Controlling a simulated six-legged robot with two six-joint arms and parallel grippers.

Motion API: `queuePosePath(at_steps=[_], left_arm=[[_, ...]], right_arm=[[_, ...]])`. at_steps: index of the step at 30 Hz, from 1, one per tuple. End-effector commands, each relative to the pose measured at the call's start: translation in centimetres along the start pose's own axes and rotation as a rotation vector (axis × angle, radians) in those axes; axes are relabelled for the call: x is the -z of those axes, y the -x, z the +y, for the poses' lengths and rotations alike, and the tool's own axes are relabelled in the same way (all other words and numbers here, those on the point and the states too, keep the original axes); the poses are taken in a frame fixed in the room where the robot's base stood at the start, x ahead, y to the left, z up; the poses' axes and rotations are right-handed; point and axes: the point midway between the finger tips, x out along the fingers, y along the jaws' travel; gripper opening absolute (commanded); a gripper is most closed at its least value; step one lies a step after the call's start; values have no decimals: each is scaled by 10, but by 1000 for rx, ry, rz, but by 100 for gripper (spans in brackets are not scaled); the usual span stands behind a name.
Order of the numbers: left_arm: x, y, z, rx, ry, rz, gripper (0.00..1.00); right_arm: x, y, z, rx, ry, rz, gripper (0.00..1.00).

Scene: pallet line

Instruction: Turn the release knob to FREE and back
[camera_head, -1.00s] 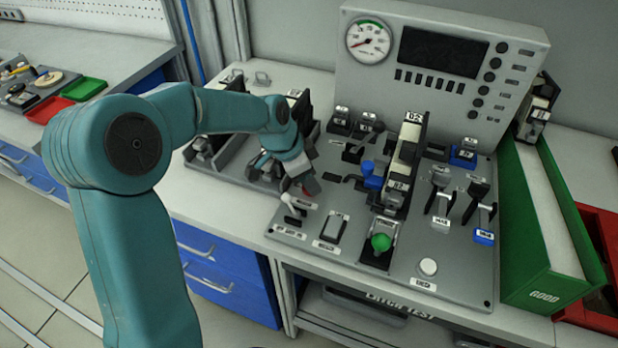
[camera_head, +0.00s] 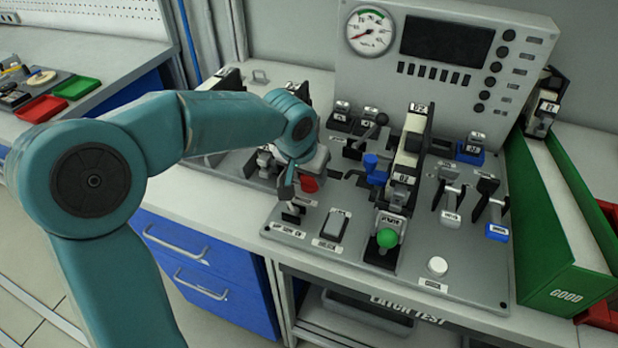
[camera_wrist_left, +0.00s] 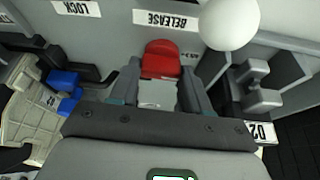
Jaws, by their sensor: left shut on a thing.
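The release knob is red (camera_head: 309,184) and stands at the left part of the grey test panel (camera_head: 459,273). In the left wrist view the red knob (camera_wrist_left: 161,58) sits between the two fingers of my left gripper (camera_wrist_left: 160,88), which is shut on it. In the head view my left gripper (camera_head: 300,180) comes down on the knob from above and partly hides it. The RELEASE label (camera_wrist_left: 166,20) shows upside down in the left wrist view, just past the knob. I cannot read the knob's pointer or a FREE mark. My right gripper is not in view.
A white ball (camera_wrist_left: 229,22) stands close beside the left gripper. A rocker switch (camera_head: 334,226), a green ball handle (camera_head: 387,238), a blue-topped part (camera_head: 371,163) and levers crowd the panel. A gauge (camera_head: 369,31) stands behind; a green GOOD bin (camera_head: 567,295) is at right.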

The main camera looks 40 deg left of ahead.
Motion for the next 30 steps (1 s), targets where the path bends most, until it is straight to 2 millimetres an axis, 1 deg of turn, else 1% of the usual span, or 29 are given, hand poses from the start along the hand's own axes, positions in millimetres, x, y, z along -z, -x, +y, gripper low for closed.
queuePosePath(at_steps=[1, 6, 22, 23, 24, 25, 30], left_arm=[[0, -1, 0, 8, 16, 2, 16], [0, 0, 0, 25, 58, 2, 16], [0, 1, 0, 32, 80, -1, 16], [0, 1, 0, 32, 80, -1, 57], [0, 1, 0, 32, 80, -1, 70], [0, 1, 0, 32, 80, -1, 72], [0, 1, 0, 31, 78, -2, 72]], right_arm=[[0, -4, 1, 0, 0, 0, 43], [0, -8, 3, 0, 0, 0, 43], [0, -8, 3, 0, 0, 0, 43], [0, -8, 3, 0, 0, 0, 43], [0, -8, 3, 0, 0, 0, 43], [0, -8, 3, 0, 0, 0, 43], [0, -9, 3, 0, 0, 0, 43]])
